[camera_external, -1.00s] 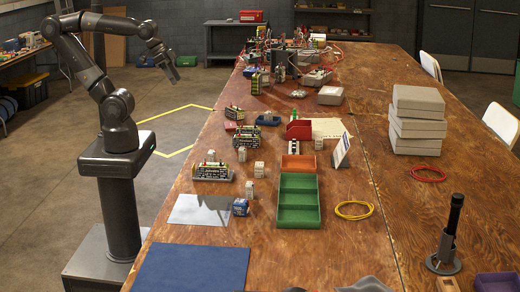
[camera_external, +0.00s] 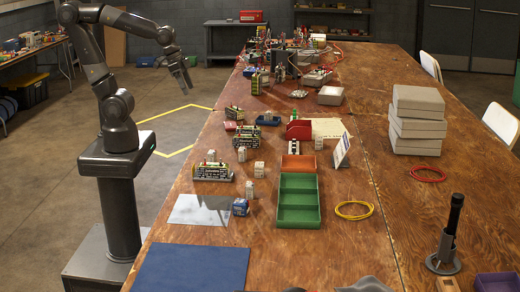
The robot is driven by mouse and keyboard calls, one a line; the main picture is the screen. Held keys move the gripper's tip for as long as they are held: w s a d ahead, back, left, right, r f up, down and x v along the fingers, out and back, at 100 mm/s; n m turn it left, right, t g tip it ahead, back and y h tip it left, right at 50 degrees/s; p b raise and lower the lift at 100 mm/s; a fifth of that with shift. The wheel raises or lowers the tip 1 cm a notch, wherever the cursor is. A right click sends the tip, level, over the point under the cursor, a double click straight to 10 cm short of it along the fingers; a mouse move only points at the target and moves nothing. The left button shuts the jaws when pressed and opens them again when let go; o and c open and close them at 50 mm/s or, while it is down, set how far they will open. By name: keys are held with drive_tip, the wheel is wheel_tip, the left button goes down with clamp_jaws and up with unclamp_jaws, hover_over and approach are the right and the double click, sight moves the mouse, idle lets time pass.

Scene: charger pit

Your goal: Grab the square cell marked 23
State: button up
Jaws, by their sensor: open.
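Several small pale square cells stand upright on the wooden table, among them one at the front (camera_external: 250,190), one beside it (camera_external: 259,169), one farther back (camera_external: 242,154) and one near the red bin (camera_external: 319,142). Their markings are too small to read, so I cannot tell which is 23. A blue-and-white cell (camera_external: 240,207) stands by the clear sheet. My gripper (camera_external: 188,84) is open and empty, pointing down beyond the table's left edge, high and well away from the cells.
Battery racks (camera_external: 212,173) stand along the left side of the table. A green tray (camera_external: 299,217), an orange tray (camera_external: 298,162) and a red bin (camera_external: 300,130) are in the middle. A blue mat (camera_external: 190,270) lies bare in front. Grey boxes (camera_external: 418,120) are stacked right.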

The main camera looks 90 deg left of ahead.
drive_tip(key=w+a+f+g, duration=0.2)
drive_tip(key=w+f, duration=0.3)
drive_tip(key=f, duration=0.3)
drive_tip(key=g, duration=0.2)
hover_over(212, 152)
wheel_tip(212, 152, down, 10)
drive_tip(key=shift+m, duration=0.3)
drive_tip(key=f, duration=0.6)
drive_tip(key=shift+a+f, duration=0.15)
drive_tip(key=shift+a, duration=0.15)
drive_tip(key=shift+d+f, duration=0.2)
drive_tip(key=shift+f, duration=2.45)
drive_tip(key=c, duration=1.1)
drive_tip(key=shift+c, duration=0.2)
